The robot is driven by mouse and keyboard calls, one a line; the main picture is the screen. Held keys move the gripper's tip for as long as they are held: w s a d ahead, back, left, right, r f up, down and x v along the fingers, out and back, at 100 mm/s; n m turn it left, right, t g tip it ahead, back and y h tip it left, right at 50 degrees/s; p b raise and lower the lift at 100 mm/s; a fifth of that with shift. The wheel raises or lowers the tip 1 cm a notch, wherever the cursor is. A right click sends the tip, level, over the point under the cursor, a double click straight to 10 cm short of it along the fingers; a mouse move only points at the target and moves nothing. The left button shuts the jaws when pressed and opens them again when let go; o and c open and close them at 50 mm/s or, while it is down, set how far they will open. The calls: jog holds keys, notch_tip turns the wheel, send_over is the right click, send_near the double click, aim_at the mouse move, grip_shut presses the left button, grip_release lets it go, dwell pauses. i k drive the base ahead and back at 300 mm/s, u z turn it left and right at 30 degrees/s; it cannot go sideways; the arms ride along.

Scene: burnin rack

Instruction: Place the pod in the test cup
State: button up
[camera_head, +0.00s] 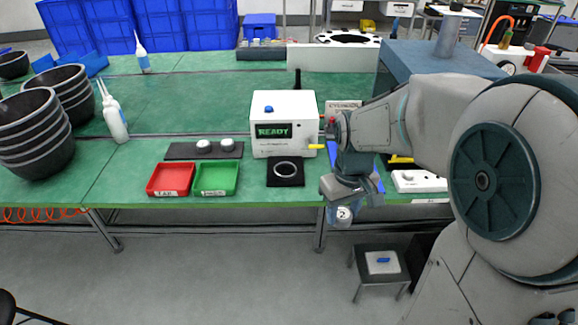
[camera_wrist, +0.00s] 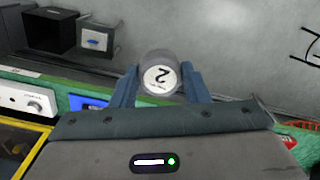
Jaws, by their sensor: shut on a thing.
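My gripper (camera_head: 344,202) is shut on the pod (camera_head: 343,214), a grey cylinder with a white top marked "2". It hangs just past the table's front edge, over the floor. In the wrist view the pod (camera_wrist: 161,79) sits between the two blue-grey fingers. What looks like the test cup is a pale ring on a black square base (camera_head: 286,182), on the table in front of a white tester box (camera_head: 284,105) whose screen reads READY. The cup is left of my gripper and apart from the pod. The wrist view does not show the cup.
A red tray (camera_head: 171,193) and a green tray (camera_head: 217,193) lie left of the cup. Behind them, a dark strip (camera_head: 180,151) holds two round pale pieces. A yellow lever (camera_head: 316,146) sticks out beside the tester. A small stool (camera_head: 380,262) stands on the floor.

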aim_at(284, 172)
jog(key=i, duration=0.9)
jog(key=u, duration=0.05)
